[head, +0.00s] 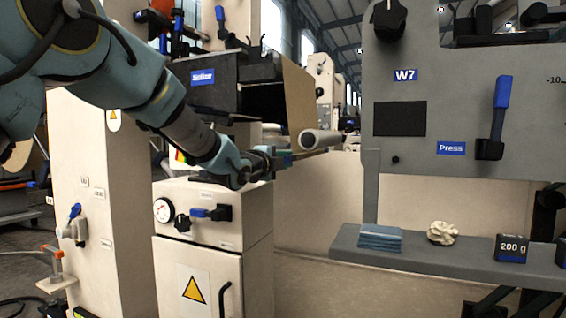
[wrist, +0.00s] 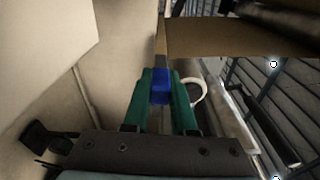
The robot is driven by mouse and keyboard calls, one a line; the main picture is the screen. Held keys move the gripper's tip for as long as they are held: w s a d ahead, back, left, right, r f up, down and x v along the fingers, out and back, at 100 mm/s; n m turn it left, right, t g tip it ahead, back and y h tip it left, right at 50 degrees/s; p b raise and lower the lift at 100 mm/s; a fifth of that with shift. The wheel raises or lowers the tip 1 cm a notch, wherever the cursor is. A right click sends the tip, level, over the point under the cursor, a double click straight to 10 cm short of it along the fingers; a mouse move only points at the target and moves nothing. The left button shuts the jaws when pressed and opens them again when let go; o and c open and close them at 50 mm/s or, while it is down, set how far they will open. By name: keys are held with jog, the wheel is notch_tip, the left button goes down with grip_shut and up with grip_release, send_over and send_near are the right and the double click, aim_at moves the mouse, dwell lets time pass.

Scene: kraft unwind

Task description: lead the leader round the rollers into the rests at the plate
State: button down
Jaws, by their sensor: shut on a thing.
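My gripper (head: 285,158) is at the end of the arm reaching in from the upper left, in front of the machine. In the wrist view its green fingers (wrist: 161,98) are shut on a blue grip block (wrist: 160,80), with a narrow tan edge running on beyond it. I take this as the leader; a thin bar (head: 312,154) extends right from the fingers in the head view. The brown kraft web (head: 298,95) hangs beside the black splicing unit and also shows in the wrist view (wrist: 235,38). A pale roller (head: 322,139) is just right of the gripper. The rests cannot be made out.
The grey W7 panel (head: 430,75) with its Press lever (head: 499,115) stands at right. Below it, a grey shelf (head: 450,257) bears blue cloths (head: 380,238), a crumpled pale wad (head: 442,233) and a 200 g weight (head: 511,248). A cream cabinet (head: 215,265) stands below my gripper.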

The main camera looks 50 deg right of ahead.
jog(key=shift+s+d+f+b, duration=0.1)
jog(key=shift+s+f+b, duration=0.25)
jog(key=shift+f, duration=0.1)
jog(key=shift+r, duration=0.1)
jog(key=shift+s, duration=0.1)
jog(key=s+d+b, duration=0.2)
jog(key=s+b, duration=0.3)
jog(key=s, duration=0.3)
jog(key=shift+s+d, duration=0.1)
